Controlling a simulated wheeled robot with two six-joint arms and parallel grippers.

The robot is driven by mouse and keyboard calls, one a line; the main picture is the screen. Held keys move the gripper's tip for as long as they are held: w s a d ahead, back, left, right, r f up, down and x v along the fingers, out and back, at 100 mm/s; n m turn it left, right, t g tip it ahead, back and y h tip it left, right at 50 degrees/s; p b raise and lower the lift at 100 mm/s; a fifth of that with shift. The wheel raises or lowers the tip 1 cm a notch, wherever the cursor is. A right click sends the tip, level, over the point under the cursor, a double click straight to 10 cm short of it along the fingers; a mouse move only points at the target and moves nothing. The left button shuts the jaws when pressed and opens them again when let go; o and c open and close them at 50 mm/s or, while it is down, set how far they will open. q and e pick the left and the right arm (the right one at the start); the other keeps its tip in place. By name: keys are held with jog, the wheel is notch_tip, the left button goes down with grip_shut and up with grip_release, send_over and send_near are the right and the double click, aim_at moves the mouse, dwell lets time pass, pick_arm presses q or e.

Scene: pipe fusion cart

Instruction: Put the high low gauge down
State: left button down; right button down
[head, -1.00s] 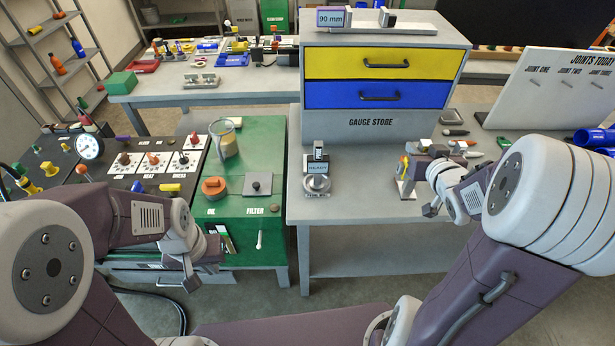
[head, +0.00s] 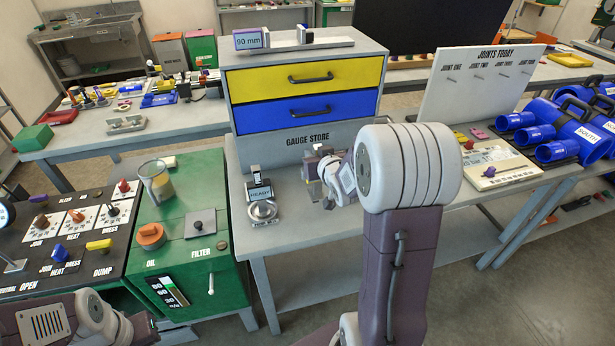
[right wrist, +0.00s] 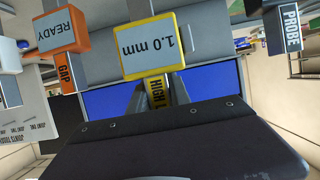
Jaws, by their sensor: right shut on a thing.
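The high low gauge (right wrist: 148,46) has a yellow body and a screen reading 1.0 mm. My right gripper (right wrist: 153,98) is shut on its labelled stem in the right wrist view.
An orange GAP gauge (right wrist: 62,32) and a PROBE tool (right wrist: 289,30) show in the right wrist view. The white joints board (head: 475,95) and blue pipe fittings (head: 560,150) are at the right. The green oil cabinet (head: 190,270) stands left of the bench.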

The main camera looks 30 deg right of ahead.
notch_tip(320, 180, down, 6)
jog(key=w+a, duration=0.1)
jog(key=w, duration=0.2)
jog(key=shift+r, duration=0.2)
jog(key=shift+s, duration=0.15)
jog(key=shift+f+b, duration=0.15)
jog(key=shift+b, duration=0.2)
jog(key=c, duration=1.2)
grip_release()
